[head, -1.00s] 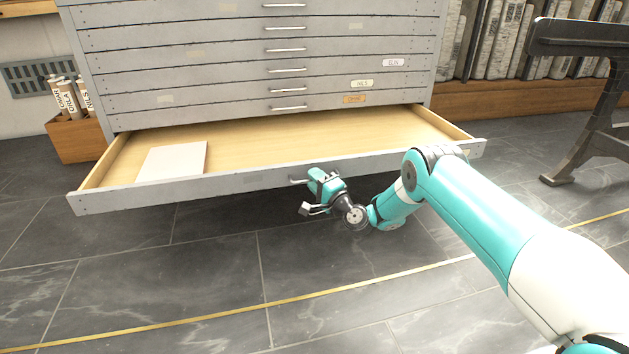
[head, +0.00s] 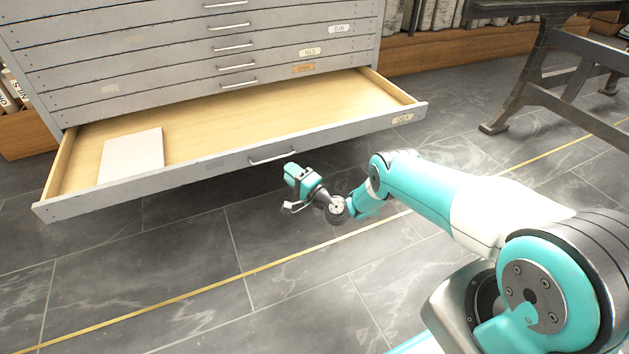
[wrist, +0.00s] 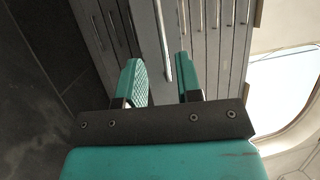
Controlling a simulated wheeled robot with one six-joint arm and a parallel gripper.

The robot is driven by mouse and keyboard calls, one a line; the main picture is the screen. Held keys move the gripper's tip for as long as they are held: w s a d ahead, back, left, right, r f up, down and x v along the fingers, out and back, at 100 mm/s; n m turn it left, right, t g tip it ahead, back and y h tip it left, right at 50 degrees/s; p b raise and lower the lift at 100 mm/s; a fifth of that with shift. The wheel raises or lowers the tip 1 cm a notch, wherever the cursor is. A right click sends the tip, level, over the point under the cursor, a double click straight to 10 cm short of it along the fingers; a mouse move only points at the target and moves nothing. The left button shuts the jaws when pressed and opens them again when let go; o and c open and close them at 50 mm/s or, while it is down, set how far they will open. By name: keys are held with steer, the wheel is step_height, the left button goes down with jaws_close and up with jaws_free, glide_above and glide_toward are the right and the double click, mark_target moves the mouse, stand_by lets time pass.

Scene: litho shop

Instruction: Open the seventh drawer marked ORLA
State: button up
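The lowest visible drawer (head: 240,165) of the grey flat-file cabinet is pulled far out. Its small label (head: 402,118) at the right end of the front is too blurred to read surely. Its bar handle (head: 272,158) is at the middle of the front, and in the wrist view a bar handle (wrist: 161,45) shows beyond the fingers. My gripper (head: 291,172) is just in front of and right of the handle, apart from it. In the wrist view my gripper (wrist: 160,72) has its two teal fingers spread with nothing between them.
A pale flat sheet or block (head: 132,155) lies in the drawer's left part. The drawers above are shut, with labels (head: 303,69) at right. A dark metal stand (head: 545,65) is at the right. Tiled floor with a yellow line (head: 270,265) is clear in front.

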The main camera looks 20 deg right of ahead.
steer(key=p+v, duration=0.8)
steer(key=v, duration=0.1)
steer(key=shift+s, duration=0.4)
